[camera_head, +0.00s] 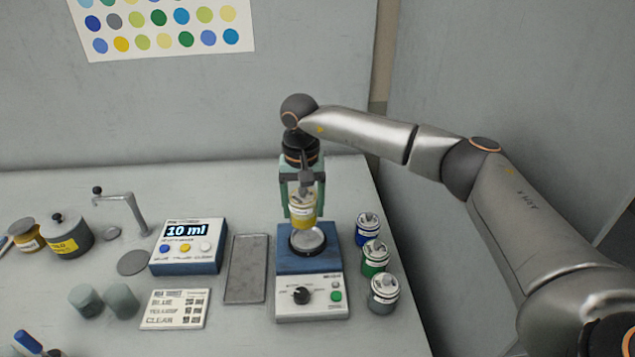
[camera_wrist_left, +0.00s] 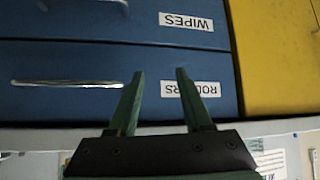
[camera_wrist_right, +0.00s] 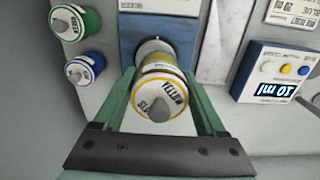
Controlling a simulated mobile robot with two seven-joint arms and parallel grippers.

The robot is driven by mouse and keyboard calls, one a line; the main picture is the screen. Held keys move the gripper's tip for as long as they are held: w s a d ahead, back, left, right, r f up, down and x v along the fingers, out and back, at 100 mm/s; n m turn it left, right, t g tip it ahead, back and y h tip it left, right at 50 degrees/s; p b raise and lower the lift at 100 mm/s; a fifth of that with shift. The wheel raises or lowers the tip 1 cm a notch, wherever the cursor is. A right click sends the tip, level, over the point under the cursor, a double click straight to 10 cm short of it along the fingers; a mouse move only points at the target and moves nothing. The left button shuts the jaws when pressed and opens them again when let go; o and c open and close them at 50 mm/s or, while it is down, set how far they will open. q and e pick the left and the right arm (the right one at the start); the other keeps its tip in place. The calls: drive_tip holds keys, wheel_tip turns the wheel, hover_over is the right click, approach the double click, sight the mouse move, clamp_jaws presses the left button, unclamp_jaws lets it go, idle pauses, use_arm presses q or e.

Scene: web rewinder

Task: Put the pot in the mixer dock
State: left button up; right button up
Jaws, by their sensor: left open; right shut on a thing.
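The pot (camera_head: 303,209) is a small white can with a yellow band and a grey knob on its lid. My right gripper (camera_head: 302,185) is shut on it and holds it upright above the mixer dock. The pot also shows between the fingers in the right wrist view (camera_wrist_right: 163,92). The mixer (camera_head: 311,262) is a blue and white machine with a round metal dock (camera_head: 307,241) on top. The pot appears just over the dock; whether it touches is hidden. My left gripper (camera_wrist_left: 160,85) is open and empty, facing blue drawers.
Blue, green and grey-banded pots (camera_head: 374,257) stand right of the mixer. A grey tray (camera_head: 247,269) and a dispenser reading 10 ml (camera_head: 187,246) are to its left. A label card (camera_head: 175,309) lies in front. Blue drawers (camera_wrist_left: 60,65) face the left wrist.

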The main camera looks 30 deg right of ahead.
sight(307, 224)
drive_tip(key=shift+w+d, duration=0.35)
drive_tip(key=shift+d, duration=0.15)
drive_tip(key=shift+f+b, duration=0.5)
drive_tip(key=shift+f, duration=0.15)
wheel_tip(307, 224, down, 4)
drive_tip(key=b, duration=0.3)
drive_tip(key=shift+f, duration=0.4)
drive_tip(key=shift+f+b, duration=0.3)
drive_tip(key=shift+f, duration=0.05)
drive_tip(key=o, duration=1.5)
